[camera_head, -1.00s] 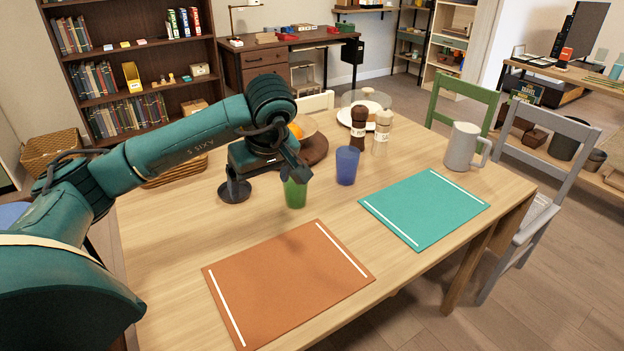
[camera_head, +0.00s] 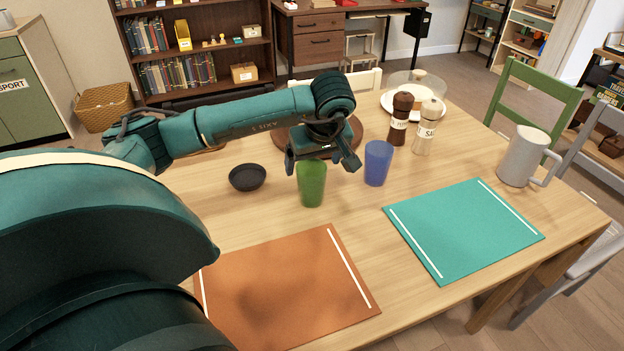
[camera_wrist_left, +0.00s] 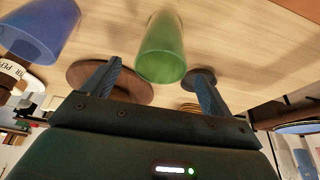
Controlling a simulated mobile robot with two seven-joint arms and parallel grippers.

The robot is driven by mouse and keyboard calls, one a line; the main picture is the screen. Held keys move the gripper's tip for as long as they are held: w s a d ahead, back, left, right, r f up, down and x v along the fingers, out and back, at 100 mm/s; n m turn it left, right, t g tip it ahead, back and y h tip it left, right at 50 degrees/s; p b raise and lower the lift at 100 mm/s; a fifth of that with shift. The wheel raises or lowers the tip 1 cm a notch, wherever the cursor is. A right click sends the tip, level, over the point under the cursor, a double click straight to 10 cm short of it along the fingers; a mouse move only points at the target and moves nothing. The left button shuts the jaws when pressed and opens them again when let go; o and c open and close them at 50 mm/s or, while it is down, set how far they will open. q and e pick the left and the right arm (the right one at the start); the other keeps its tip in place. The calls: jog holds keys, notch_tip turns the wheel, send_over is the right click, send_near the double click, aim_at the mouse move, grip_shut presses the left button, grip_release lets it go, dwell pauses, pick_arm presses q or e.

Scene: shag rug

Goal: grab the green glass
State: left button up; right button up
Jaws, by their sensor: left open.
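The green glass (camera_head: 311,184) stands upright on the wooden table, behind the orange placemat. My left gripper (camera_head: 322,166) is open, with its fingers spread just behind and above the glass in the head view. In the left wrist view, the green glass (camera_wrist_left: 162,48) shows ahead of and between the two spread fingers of my left gripper (camera_wrist_left: 158,85). I cannot tell whether any finger touches it. My right gripper is in neither view.
A blue cup (camera_head: 377,163) stands close to the right of the glass. A dark bowl (camera_head: 247,177) sits to its left. Pepper (camera_head: 400,118) and salt (camera_head: 426,126) mills and a grey pitcher (camera_head: 525,157) stand further right. The orange (camera_head: 285,290) and teal (camera_head: 462,228) placemats lie flat in front.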

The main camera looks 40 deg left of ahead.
aim_at(310, 173)
pick_arm(q)
jog(key=x, duration=0.5)
jog(key=shift+a+f, duration=0.15)
jog(key=shift+f, duration=0.25)
jog(key=c, duration=1.2)
